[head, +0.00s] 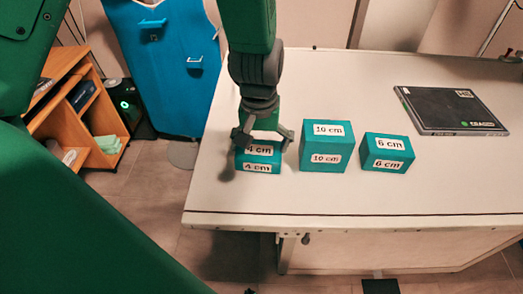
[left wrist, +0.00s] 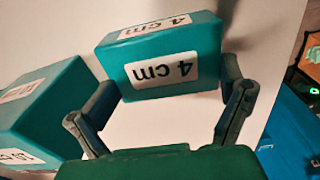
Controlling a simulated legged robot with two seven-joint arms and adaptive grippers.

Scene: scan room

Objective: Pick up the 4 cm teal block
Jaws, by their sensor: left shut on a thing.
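The teal 4 cm block (head: 258,168) stands near the front left of the white table, with white "4 cm" labels on its top and front. My left gripper (head: 262,142) comes down from above, with one finger at each side of this block, shut on it. In the left wrist view the 4 cm block (left wrist: 150,52) sits between the fingertips of my left gripper (left wrist: 165,90). The block looks at table height; I cannot tell any gap under it. My right gripper is not in view.
A teal 10 cm block (head: 326,150) stands close to the right of the gripper, and a teal 6 cm block (head: 387,155) beyond it. A dark flat box (head: 450,110) lies at the right on the white table (head: 350,195). The table's front edge is near.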

